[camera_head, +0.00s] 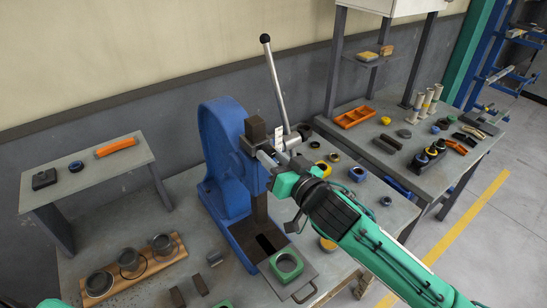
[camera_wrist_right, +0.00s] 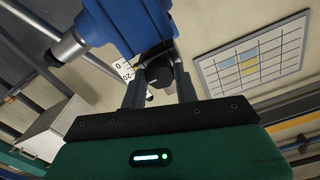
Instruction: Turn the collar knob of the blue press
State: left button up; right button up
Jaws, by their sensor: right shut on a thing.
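The blue press (camera_head: 222,150) stands on the workbench, with its long lever upright and ending in a black ball (camera_head: 265,38). My right gripper (camera_head: 270,160) comes in from the right at the front of the press head. In the right wrist view its two fingers (camera_wrist_right: 158,90) are shut on the dark collar knob (camera_wrist_right: 158,74), just below the blue press body (camera_wrist_right: 130,22). A white scale marked 0 and 20 (camera_wrist_right: 124,68) sits beside the knob. In the head view the gripper hides the knob.
A green block with a round hole (camera_head: 287,264) lies on the press base. A wooden board with round parts (camera_head: 163,265) is at the left front. Small rings and parts lie right of the press. A second table (camera_head: 400,165) stands behind at the right.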

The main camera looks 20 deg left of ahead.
jog(key=n, duration=0.4)
jog(key=shift+n, duration=0.4)
jog(key=n+b, duration=0.1)
jog(key=n, duration=0.3)
jog(key=shift+n, duration=0.3)
jog(key=n, duration=0.9)
jog(key=shift+n, duration=0.3)
jog(key=o, duration=1)
